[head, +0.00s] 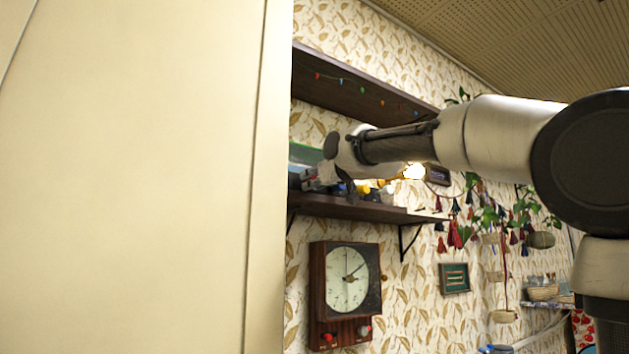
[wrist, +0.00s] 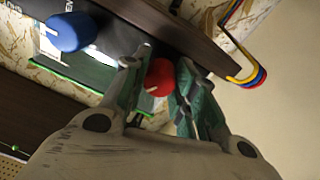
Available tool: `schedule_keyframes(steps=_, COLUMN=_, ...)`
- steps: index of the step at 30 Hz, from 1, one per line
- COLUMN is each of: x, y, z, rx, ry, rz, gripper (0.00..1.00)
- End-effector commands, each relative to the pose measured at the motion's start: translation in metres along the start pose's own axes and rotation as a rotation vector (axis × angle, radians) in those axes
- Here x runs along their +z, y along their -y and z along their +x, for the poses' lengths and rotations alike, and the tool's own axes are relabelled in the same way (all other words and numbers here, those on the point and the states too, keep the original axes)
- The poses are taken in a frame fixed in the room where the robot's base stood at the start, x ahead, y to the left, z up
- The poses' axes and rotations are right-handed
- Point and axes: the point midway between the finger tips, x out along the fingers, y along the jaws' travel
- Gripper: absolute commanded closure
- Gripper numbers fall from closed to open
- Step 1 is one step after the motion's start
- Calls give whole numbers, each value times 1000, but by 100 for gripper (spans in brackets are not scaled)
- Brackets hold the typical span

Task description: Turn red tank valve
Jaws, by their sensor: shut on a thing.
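The red valve (wrist: 158,77) is a round red knob with a pale pointer line, in the middle of the wrist view. My gripper (wrist: 160,70) has one finger on each side of it and is shut on it. The knob's far side is hidden. A blue knob (wrist: 71,31) with a white mark is to its left, apart from the fingers. In the head view my gripper (head: 312,180) is at the upper shelves, by a greenish tank (head: 305,153). The red valve cannot be made out clearly there.
A dark shelf (head: 365,208) runs just below my gripper, and another shelf (head: 350,90) is above. A large cream panel (head: 130,180) fills the left of the head view. A wall clock (head: 347,280) hangs below. A curved, coloured hook (wrist: 238,45) is at the wrist view's upper right.

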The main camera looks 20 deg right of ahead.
Motion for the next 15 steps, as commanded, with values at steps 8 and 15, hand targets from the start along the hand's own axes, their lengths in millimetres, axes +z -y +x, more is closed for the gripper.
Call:
schedule_keyframes(steps=8, x=1, y=0, z=0, rx=-14, ry=-9, rz=-246, gripper=96)
schedule_keyframes(steps=15, x=2, y=1, z=0, rx=-22, ry=-17, rz=-419, gripper=96)
